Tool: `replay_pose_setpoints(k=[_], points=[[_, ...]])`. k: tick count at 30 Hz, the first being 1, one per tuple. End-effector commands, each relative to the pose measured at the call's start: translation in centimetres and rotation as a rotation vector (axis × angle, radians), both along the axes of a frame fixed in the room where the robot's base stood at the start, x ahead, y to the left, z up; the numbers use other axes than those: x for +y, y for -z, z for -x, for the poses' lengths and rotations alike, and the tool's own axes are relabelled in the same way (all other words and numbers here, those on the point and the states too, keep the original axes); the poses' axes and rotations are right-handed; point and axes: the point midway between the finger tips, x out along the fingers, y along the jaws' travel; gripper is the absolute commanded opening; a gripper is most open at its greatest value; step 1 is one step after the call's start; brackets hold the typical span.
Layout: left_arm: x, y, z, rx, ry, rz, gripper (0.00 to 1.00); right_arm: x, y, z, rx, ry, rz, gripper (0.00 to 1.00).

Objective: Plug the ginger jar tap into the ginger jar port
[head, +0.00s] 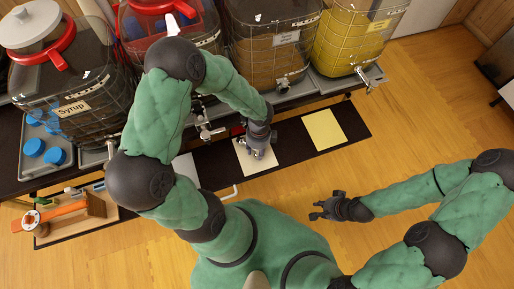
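Several large caged jars stand in a row along the back. A jar of brown liquid (265,50) has a small label that I cannot read for certain, so I cannot tell which jar is the ginger one. A tap (287,82) shows low on its front. My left gripper (256,152) is low over a cream card (246,168) on the dark counter. Small grey metal parts show at its fingers; I cannot tell whether they are a tap or the fingers themselves. My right gripper (318,210) is open and empty over the floor. No free port is clearly visible.
The Syrup jar (95,85) stands at left, the yellow jar (352,40) at right with its tap (364,80). Another tap (205,130) shows beside my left arm. A yellow card (324,129) lies on the dark counter (352,120). A wooden tray (50,236) holds tools.

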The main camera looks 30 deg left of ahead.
Motion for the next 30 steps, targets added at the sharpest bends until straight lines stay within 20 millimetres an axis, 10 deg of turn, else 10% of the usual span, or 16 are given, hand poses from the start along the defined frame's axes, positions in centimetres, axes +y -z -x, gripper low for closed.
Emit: replay_pose_setpoints(k=[6,10,30], points=[[0.0,-0.02,-0.01,0.0,0.0,0.0,0.37,0.0,-0.03,-0.01,0.0,0.0,0.0,0.29],[0.0,-0.02,-0.01,0.0,0.0,0.0,0.01,0.0,-0.03,-0.01,0.0,0.0,0.0,0.29],[-0.09,-0.05,0.02,-0.001,0.0,0.0,0.0,0.0,-0.02,-0.01,0.0,0.0,0.0,0.29]])
